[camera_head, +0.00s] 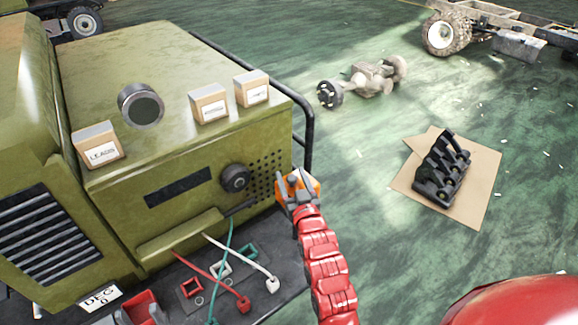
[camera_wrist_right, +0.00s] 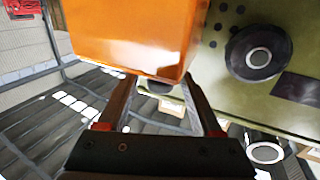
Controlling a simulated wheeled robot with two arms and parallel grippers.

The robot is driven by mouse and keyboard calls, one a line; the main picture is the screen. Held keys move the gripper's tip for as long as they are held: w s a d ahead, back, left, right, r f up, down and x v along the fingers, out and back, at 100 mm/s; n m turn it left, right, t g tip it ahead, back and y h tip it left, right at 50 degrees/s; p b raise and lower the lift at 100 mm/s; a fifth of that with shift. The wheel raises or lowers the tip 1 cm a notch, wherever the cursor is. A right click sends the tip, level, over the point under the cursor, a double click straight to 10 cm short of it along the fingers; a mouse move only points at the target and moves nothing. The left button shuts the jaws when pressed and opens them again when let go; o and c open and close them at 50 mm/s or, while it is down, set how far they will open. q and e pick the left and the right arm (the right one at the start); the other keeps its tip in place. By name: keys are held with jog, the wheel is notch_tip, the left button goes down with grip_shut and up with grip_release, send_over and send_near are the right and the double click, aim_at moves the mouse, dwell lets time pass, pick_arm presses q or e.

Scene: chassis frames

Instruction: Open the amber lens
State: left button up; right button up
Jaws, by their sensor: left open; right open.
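The amber lens (camera_head: 313,184) is an orange block at the right front corner of the olive green housing, beside a patch of small holes. In the right wrist view the amber lens (camera_wrist_right: 135,35) looms large and smooth, very close. My right gripper (camera_head: 296,192) is at the lens, on the end of the red arm. Its two fingers (camera_wrist_right: 158,88) are apart, with their tips by the lens's edge; I cannot tell whether they touch it.
The housing (camera_head: 140,75) carries labelled boxes (camera_head: 208,103) and a dark round part (camera_head: 141,105). A black knob (camera_head: 235,178) and a rail (camera_head: 309,130) are near the lens. Red, white and teal cables (camera_head: 240,255) hang in front. A black part lies on cardboard (camera_head: 477,185) at right.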

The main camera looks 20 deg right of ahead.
jog(key=shift+w+p, duration=0.45)
jog(key=shift+w, duration=1.05)
grip_shut()
dwell(0.4)
